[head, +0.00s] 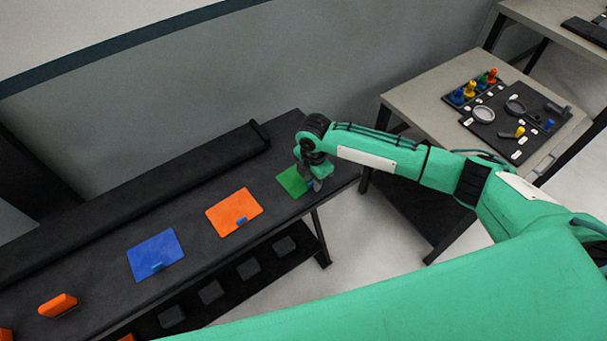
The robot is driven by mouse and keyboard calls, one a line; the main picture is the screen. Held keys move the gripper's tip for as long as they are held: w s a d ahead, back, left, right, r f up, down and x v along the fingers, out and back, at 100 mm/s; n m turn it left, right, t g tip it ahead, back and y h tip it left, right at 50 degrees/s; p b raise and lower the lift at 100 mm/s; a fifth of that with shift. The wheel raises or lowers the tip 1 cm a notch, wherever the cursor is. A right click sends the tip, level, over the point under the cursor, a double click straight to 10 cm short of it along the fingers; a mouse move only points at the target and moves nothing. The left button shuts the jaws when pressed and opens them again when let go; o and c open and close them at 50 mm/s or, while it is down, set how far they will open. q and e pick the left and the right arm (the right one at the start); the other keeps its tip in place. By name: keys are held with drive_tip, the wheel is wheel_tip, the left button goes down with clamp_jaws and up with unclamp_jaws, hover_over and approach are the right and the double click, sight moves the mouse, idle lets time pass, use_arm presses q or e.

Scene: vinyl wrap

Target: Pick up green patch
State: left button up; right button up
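The green patch (292,182) lies flat on the dark bench, at the right of a row of coloured patches. My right gripper (315,184) points down at the right edge of the green patch and covers part of it. The fingers are small and partly hidden by the wrist, so I cannot tell whether they are open, shut or touching the patch. My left gripper is not in view.
The orange patch (233,213) and the blue patch (155,254) lie further left on the dark bench (197,228). An orange block (58,305) is at the far left. A dark roll or rail (150,190) runs along the back. A grey table (420,98) with tools stands at right.

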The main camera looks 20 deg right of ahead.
drive_tip(key=shift+f, duration=0.35)
clamp_jaws()
drive_tip(key=shift+r, duration=0.1)
